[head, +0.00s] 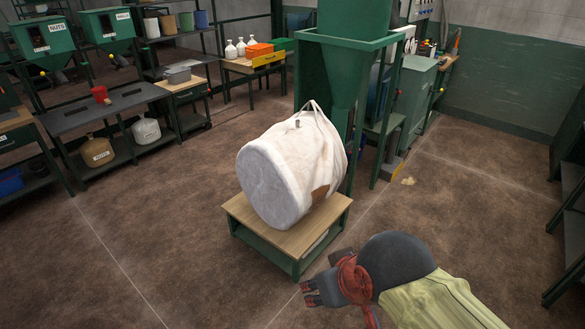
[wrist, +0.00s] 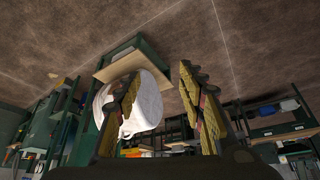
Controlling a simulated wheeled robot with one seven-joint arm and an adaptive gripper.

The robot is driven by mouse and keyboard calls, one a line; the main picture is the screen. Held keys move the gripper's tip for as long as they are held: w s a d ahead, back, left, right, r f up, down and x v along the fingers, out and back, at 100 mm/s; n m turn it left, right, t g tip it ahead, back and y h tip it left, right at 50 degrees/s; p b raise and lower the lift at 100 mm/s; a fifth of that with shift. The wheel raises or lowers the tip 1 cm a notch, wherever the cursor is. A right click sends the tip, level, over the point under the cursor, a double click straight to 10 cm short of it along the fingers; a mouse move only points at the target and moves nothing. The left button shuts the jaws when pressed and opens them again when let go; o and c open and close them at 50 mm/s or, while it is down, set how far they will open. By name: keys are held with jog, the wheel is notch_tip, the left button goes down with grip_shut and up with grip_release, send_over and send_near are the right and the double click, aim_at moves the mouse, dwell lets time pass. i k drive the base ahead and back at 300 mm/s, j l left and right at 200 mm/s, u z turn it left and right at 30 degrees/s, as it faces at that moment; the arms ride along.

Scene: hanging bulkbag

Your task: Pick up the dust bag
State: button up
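The dust bag (head: 294,168) is a large off-white cloth bag with a round grey end facing left and a brown patch low on its right side. It lies on its side on a low table (head: 244,212) with a wooden top and green frame. In the wrist view the bag (wrist: 146,107) shows partly behind my left finger. My gripper (head: 310,292) is at the lower right of the head view, in front of the table and apart from the bag. In the wrist view my gripper (wrist: 158,75) has its two fingers spread with nothing held between them.
A green hopper (head: 346,75) stands right behind the bag. Shelves with a red cup (head: 100,94) and jugs (head: 97,151) line the left. The brown floor left of the low table is clear.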

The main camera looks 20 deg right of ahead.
aim_at(285, 174)
jog(key=i+l, duration=0.65)
jog(key=i+l+u, duration=0.1)
jog(key=i+l, duration=0.5)
jog(key=i+l+u, duration=0.1)
jog(key=i+l, duration=1.1)
jog(key=l, duration=0.25)
